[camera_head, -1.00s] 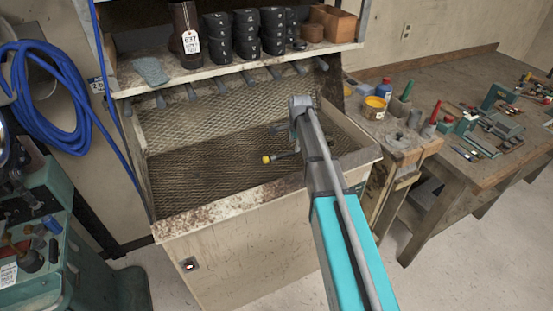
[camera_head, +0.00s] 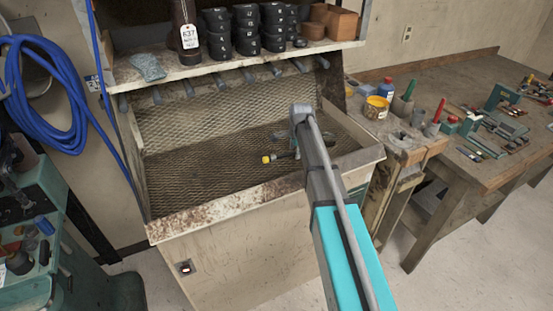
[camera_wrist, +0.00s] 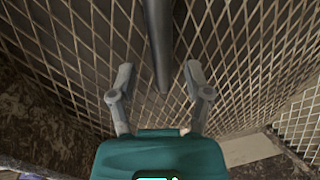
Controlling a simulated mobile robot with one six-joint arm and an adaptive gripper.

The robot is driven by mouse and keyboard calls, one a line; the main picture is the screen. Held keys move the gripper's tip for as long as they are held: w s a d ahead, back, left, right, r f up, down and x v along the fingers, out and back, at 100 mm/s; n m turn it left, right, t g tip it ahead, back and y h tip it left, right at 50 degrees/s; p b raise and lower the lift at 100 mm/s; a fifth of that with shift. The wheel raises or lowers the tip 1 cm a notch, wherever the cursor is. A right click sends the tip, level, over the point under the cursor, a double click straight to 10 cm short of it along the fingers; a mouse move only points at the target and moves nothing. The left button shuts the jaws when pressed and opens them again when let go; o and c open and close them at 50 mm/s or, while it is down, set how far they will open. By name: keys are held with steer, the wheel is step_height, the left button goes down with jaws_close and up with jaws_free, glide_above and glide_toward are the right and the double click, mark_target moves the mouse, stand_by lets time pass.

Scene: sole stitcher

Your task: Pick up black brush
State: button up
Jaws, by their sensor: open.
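In the wrist view, a dark tapered rod (camera_wrist: 158,40) comes in from the top edge, and its tip ends between my gripper's fingers. It looks like a handle; I cannot tell whether it is the black brush. My gripper (camera_wrist: 158,72) is open, one finger on each side of the rod, with gaps showing on both sides. In the head view, several dark handles (camera_head: 218,79) stick out in a row below the shelf. My arm blocks part of the bench there, and I cannot make out my fingers.
The mesh-lined bench (camera_head: 200,180) has a rusty front rim. Above it, the shelf (camera_head: 190,70) holds a grey cloth (camera_head: 148,67), a dark tagged cylinder (camera_head: 185,30), black cups (camera_head: 247,30) and brown boxes (camera_head: 342,23). A workbench (camera_head: 470,185) with tools stands at right.

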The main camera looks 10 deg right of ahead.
stand_by(0.3)
jaws_close()
stand_by(0.5)
step_height(320, 180, up, 3)
steer(key=p, duration=0.3)
steer(key=shift+r, duration=0.2)
steer(key=s+r+p, duration=0.9)
steer(key=s+p, duration=0.1)
steer(key=s, duration=0.4)
steer(key=shift+d+r, duration=0.3)
steer(key=shift+d, duration=0.05)
